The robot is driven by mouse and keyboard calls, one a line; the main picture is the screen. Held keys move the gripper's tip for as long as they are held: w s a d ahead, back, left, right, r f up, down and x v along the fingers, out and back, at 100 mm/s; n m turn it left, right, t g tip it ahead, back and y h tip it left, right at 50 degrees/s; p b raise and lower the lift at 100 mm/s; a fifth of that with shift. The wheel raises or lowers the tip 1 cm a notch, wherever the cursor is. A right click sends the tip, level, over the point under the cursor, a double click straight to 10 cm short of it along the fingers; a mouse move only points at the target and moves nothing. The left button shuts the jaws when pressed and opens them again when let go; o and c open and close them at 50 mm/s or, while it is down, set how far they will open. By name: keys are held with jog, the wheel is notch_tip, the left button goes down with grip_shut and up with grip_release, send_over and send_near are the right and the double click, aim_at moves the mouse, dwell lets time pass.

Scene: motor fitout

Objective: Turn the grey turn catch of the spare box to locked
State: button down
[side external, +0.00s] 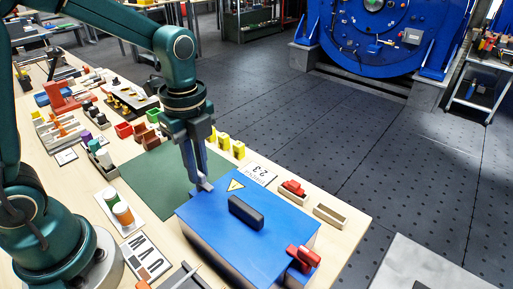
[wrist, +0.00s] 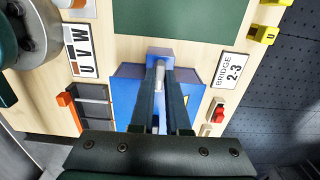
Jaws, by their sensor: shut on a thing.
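The spare box (side external: 255,246) is blue with a black handle (side external: 246,212) on its lid and a yellow warning triangle near its far edge. Its grey turn catch (side external: 206,186) is at the lid's far-left corner in the side view. My gripper (side external: 202,181) points down there, shut on the catch. In the wrist view the gripper's two fingers (wrist: 160,70) reach over the blue box (wrist: 127,92), with the grey catch (wrist: 157,92) showing between them. The fingers partly hide the catch, so its exact angle is hard to tell.
A red catch (side external: 303,257) is at the box's right end. A green mat (side external: 160,172) lies behind the box. A bridge 2-3 card (side external: 258,172), yellow parts (side external: 238,149) and small trays (side external: 330,215) stand close by. A U V W card (side external: 146,258) lies to the left.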

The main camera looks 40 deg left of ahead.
dwell(0.3)
jog(key=c, duration=0.9)
grip_release()
jog(key=shift+r, duration=2.6)
jog(key=shift+r, duration=0.15)
jog(key=s+r+n+t, duration=0.2)
jog(key=s+n+t, duration=0.3)
jog(key=n, duration=1.3)
jog(key=s, duration=0.3)
jog(key=shift+s+t, duration=0.3)
jog(key=shift+s, duration=0.05)
